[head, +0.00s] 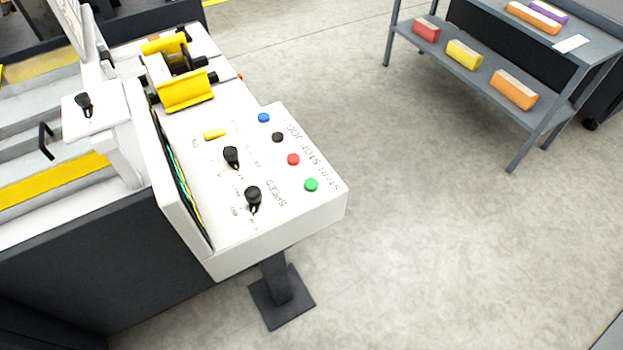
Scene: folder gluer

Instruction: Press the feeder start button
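A white control panel (270,225) stands left of centre in the head view, its top face tilted up toward me. A green button (311,184) sits near its right front corner, beside printed lettering that appears to read START. A red button (293,159), a small black button (278,137) and a blue button (264,117) run in a line behind it. Two black knobs, one farther back (231,156) and one nearer (253,197) by the word SPEED, are to the left. Nothing covers the green button. Neither of my grippers is in view.
The panel stands on a dark post with a square foot (282,297). A yellow and black mechanism (184,88) is behind the buttons, and the machine body (110,250) fills the left. A grey shelf (490,85) with coloured boxes stands back right. The floor between is clear.

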